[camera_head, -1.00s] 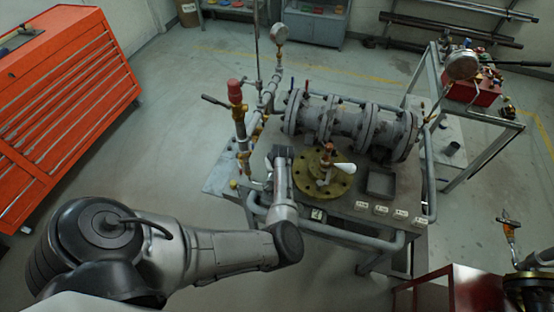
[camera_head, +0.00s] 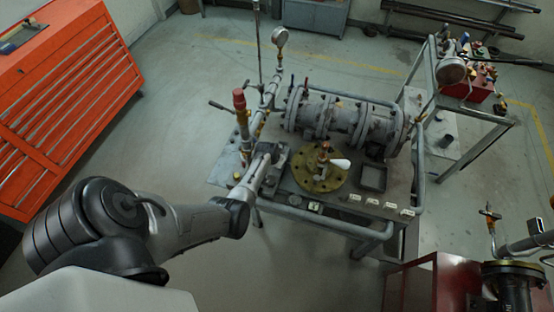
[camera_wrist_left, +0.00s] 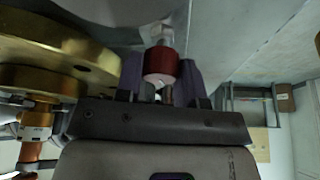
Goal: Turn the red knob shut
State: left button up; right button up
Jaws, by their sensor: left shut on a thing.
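In the left wrist view the red knob (camera_wrist_left: 160,64), a short red cylinder with a grey bolt-like end, sits between the two purple fingers of my left gripper (camera_wrist_left: 160,78). The fingers are shut on it. In the head view my left gripper (camera_head: 272,154) is at the left part of the valve bench, between the upright red-topped pipe and the brass flange. The knob is hidden there by the gripper. My right gripper is in neither view.
The brass flange (camera_head: 306,181) with a white-handled valve is close to the right of my gripper. The red-topped pipe (camera_head: 240,99) stands to its left. A grey flanged pipe (camera_head: 340,120) lies behind. An orange tool chest (camera_head: 65,110) stands far left.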

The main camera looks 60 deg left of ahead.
pick_arm(q)
jog(key=shift+m+h, duration=0.3)
jog(key=shift+m, duration=0.6)
jog(key=o, duration=0.9)
notch_tip(320, 180, up, 4)
jog(key=shift+r+p, duration=0.15)
jog(key=shift+p, duration=0.55)
jog(key=shift+w+d+r, duration=0.6)
jog(key=shift+d+r, duration=0.5)
jog(key=shift+d, duration=0.75)
jog(key=shift+w+d+r, duration=0.6)
jog(key=shift+d+r, duration=0.55)
jog(key=shift+d, duration=0.7)
jog(key=shift+w+d+r, duration=0.6)
jog(key=shift+d+r, duration=0.5)
jog(key=shift+d, duration=0.75)
